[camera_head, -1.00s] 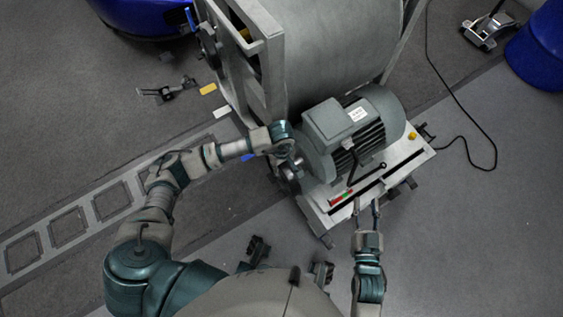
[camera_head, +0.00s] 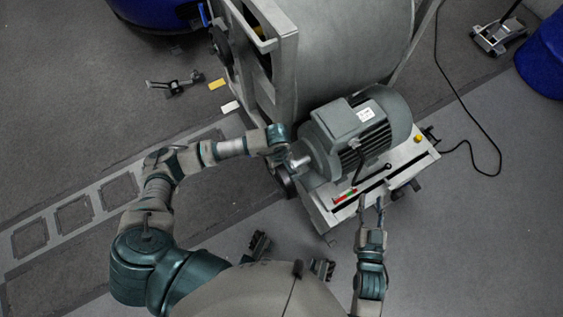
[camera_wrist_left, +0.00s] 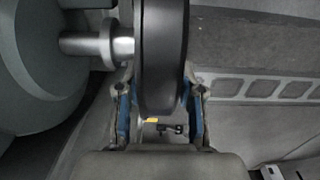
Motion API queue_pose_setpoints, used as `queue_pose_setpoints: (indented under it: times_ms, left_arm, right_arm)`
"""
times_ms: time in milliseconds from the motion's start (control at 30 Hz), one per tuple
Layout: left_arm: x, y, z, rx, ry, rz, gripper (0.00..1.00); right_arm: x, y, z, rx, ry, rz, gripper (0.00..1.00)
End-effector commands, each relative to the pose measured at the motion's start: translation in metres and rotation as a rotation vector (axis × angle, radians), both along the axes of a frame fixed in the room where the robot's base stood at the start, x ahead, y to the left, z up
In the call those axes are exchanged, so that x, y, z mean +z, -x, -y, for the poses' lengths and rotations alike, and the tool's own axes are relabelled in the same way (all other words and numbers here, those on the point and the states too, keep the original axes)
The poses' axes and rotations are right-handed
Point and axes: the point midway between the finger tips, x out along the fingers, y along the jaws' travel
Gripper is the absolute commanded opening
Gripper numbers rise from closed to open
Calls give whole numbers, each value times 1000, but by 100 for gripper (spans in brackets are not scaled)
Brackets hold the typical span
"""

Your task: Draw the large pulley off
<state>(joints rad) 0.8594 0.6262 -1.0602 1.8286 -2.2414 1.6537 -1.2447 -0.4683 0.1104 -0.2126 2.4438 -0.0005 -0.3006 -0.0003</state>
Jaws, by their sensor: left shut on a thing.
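The large pulley (camera_wrist_left: 162,55) is a dark disc standing on edge between my left gripper's fingers (camera_wrist_left: 158,88) in the left wrist view. My left gripper (camera_head: 281,153) is shut on its rim. A bright metal shaft (camera_wrist_left: 85,43) with a thicker silver part runs from the grey motor (camera_wrist_left: 28,60) to the pulley's left face. In the head view the pulley (camera_head: 285,181) shows as a dark edge left of the motor (camera_head: 352,132), partly hidden by my gripper. Whether the shaft end is still inside its bore is hidden. My right gripper (camera_head: 371,204) is open and empty by the base plate's front edge.
A large grey drum (camera_head: 345,50) in a metal frame stands behind. Blue barrels stand at top left and right (camera_head: 543,60). The floor at left is mostly open.

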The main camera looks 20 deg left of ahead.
Motion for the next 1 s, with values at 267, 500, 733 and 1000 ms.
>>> queue_pose_setpoints:
  times_ms: [267,500,733,1000]
  left_arm:
    - [2,10,-7,-2,1,2,0]
    - [2,19,-15,-2,2,1,0]
    - [2,27,-21,-1,2,3,0]
    - [2,36,-29,1,0,5,0]
  right_arm:
    - [8,0,1,0,-1,7,40]
    - [13,-1,0,0,1,12,40]
    - [17,-1,0,0,0,16,40]
    - [22,-1,0,0,0,20,40]
